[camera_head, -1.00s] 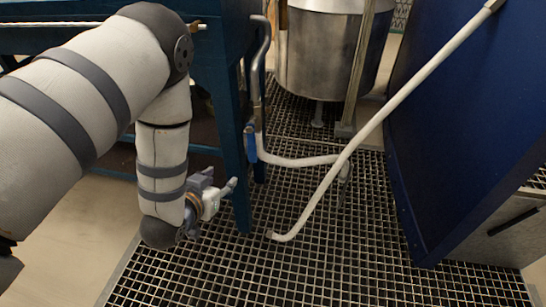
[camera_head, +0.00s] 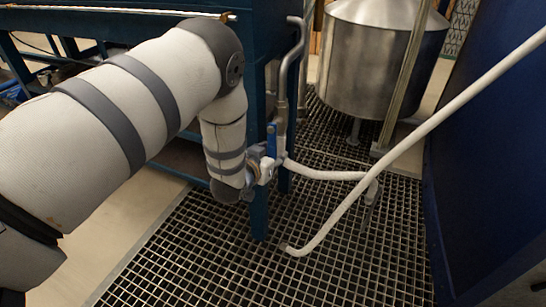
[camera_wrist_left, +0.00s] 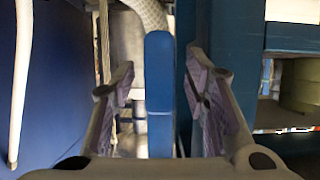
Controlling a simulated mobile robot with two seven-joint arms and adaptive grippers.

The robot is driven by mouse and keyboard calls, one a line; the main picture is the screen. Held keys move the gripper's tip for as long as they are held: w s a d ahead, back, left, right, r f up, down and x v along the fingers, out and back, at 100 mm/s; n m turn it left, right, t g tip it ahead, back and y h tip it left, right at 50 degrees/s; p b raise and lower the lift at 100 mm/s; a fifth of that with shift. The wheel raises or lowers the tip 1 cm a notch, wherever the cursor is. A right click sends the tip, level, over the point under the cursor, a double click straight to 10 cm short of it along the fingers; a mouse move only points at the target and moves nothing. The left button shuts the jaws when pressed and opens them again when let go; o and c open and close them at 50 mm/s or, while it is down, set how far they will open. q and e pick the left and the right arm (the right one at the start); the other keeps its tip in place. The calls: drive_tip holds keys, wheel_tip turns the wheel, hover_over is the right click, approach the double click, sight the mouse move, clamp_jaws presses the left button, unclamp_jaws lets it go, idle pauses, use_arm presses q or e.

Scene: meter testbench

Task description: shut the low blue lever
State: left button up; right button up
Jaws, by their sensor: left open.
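The blue lever (camera_head: 271,139) stands upright on the pipe beside the dark blue bench leg in the head view. My left gripper (camera_head: 268,168) is right at it, close to its lower part. In the left wrist view the blue lever (camera_wrist_left: 159,90) runs upright between the two spread fingers of my left gripper (camera_wrist_left: 160,65). A gap shows between the lever and each finger, so the gripper is open. The gripper's tips are partly hidden behind the wrist in the head view. My right gripper is not in view.
A white pipe (camera_head: 325,175) leads right from the lever to a long slanted white hose (camera_head: 430,124). A steel tank (camera_head: 382,62) stands behind. A dark blue panel (camera_head: 490,190) closes off the right side.

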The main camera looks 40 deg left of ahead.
use_arm(q)
drive_tip(key=shift+w, duration=0.2)
clamp_jaws()
drive_tip(key=shift+d, duration=0.1)
drive_tip(key=w+d+r+n+t+h+p, duration=0.1)
drive_tip(key=d+r+n+t+h, duration=0.3)
drive_tip(key=d+r+n, duration=0.4)
drive_tip(key=shift+w+n+t+h, duration=0.4)
drive_tip(key=shift+n+h, duration=0.5)
drive_tip(key=shift+n, duration=1.9)
drive_tip(key=shift+r, duration=0.2)
